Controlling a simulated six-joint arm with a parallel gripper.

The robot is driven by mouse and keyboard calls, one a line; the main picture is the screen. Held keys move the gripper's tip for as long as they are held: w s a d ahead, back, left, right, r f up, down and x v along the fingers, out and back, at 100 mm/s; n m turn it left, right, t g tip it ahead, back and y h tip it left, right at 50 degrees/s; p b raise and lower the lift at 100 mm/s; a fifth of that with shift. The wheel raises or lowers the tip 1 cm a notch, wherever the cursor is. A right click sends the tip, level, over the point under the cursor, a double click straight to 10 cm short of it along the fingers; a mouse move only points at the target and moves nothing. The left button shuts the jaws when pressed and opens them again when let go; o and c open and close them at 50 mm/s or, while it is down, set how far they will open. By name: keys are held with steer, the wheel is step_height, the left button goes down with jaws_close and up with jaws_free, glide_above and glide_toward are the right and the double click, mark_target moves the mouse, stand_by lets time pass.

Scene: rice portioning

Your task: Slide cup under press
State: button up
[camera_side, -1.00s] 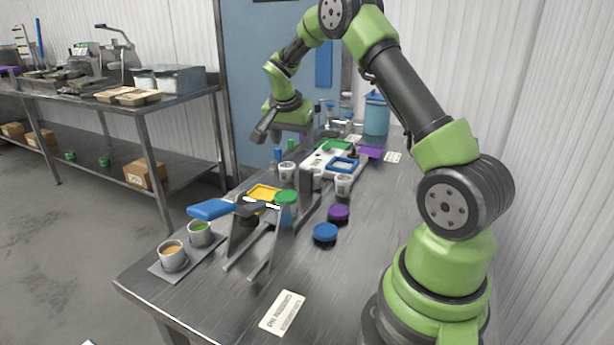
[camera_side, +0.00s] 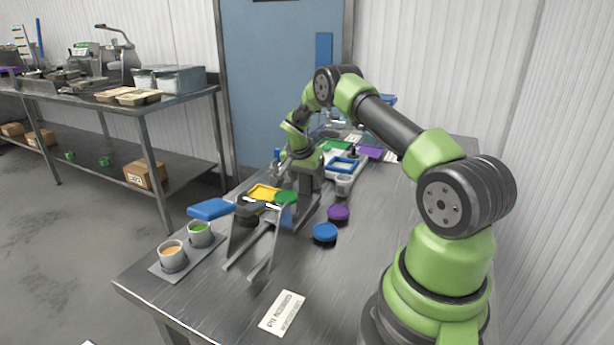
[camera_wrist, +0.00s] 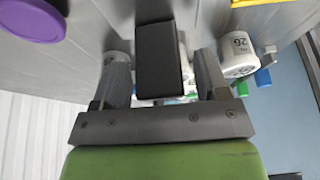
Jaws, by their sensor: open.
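The press is a grey metal frame (camera_side: 268,250) with a dark round head (camera_side: 248,212) and a blue handle (camera_side: 210,208), at the near left of the bench. A green lid (camera_side: 286,197) shows at its back end. My gripper (camera_wrist: 161,62) is open and low over the bench behind the press. Its fingers stand on either side of a dark block (camera_wrist: 158,50). A white labelled cup (camera_wrist: 238,52) stands outside the right-hand finger. A pale cup (camera_side: 344,186) shows right of my wrist in the side view. My wrist hides most of the fingertips there.
A purple lid (camera_side: 338,213) and a blue lid (camera_side: 325,234) lie right of the press. Two filled cups (camera_side: 173,256) (camera_side: 199,234) stand on a plate at the left edge. A yellow tray (camera_side: 264,193) lies behind the press.

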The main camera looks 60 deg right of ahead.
mark_target(302, 197)
steer(key=shift+c, duration=0.5)
jaws_close()
steer(key=shift+a, duration=2.45)
steer(key=shift+o, duration=0.5)
jaws_free()
steer(key=v, duration=1)
